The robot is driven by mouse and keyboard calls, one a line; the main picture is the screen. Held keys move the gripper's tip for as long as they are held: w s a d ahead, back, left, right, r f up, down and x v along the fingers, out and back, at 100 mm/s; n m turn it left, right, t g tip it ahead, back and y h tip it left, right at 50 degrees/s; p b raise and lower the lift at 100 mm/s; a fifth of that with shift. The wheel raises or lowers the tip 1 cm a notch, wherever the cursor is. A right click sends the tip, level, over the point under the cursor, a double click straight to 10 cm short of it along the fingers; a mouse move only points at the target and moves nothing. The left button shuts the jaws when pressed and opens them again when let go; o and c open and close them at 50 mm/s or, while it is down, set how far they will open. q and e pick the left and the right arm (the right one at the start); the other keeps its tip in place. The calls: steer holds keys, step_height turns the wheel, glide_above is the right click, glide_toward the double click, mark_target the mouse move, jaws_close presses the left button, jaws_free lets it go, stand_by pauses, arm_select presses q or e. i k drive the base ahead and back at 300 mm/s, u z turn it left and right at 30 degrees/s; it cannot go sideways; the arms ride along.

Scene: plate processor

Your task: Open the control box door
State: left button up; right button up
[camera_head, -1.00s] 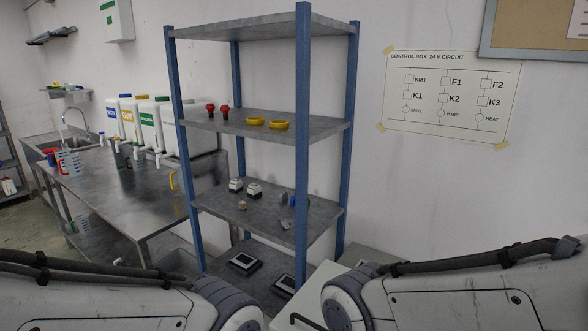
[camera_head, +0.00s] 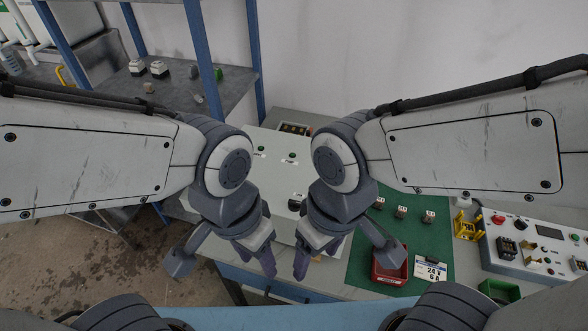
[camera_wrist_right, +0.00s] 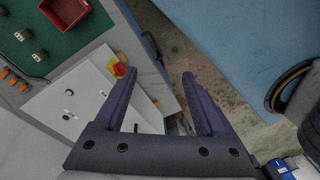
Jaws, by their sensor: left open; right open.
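The control box has a light grey door (camera_head: 272,148) with small green buttons and a black knob (camera_head: 295,204). It lies in the middle of the head view, partly hidden by my arms, and looks shut. The door (camera_wrist_right: 75,105) also shows in the right wrist view, with a red and yellow switch (camera_wrist_right: 119,70) at its edge beside a finger. My left gripper (camera_head: 262,258) and right gripper (camera_head: 308,258) hang side by side near the box's front. Both are open and empty. The right gripper's spread fingers (camera_wrist_right: 150,72) show in its wrist view.
A green mat (camera_head: 345,268) with small relays and a red bin (camera_head: 390,268) lies right of the box. A panel with switches (camera_head: 535,248) is further right. A blue-posted shelf (camera_head: 203,60) stands back left. Floor is free at lower left.

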mark_target(282, 169)
steer(key=z, duration=2.3)
steer(key=k, duration=0.55)
steer(key=u, duration=2.25)
